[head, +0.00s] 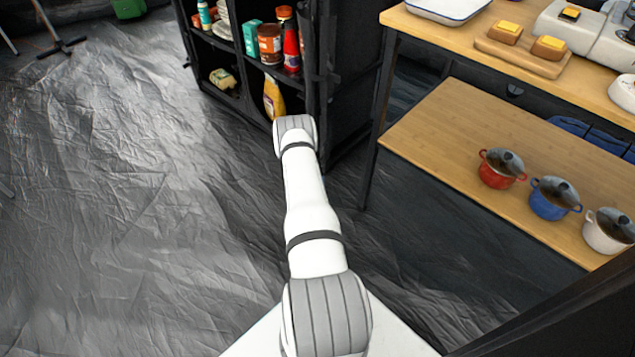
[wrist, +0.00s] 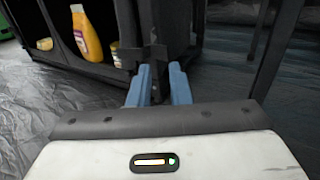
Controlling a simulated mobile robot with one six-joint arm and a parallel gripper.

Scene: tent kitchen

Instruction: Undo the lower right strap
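A black fabric shelf unit (head: 350,95) stands at the top middle of the head view. In the wrist view its lower right front corner post (wrist: 126,30) is near my gripper. A dark strap piece (wrist: 155,56) shows at this corner, just past and partly between the fingertips. My gripper (wrist: 159,70) has two blue fingers with a gap between them, one on each side of the strap's lower part. I cannot tell whether they touch it. In the head view my arm's wrist hides the gripper and the strap.
A yellow bottle (head: 273,97) stands on the lower shelf, with cans and bottles above. A wooden table (head: 440,115) with a red pot (head: 502,168), a blue pot (head: 555,198) and a white pot (head: 609,230) stands right. The crinkled dark floor (head: 120,200) is clear at left.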

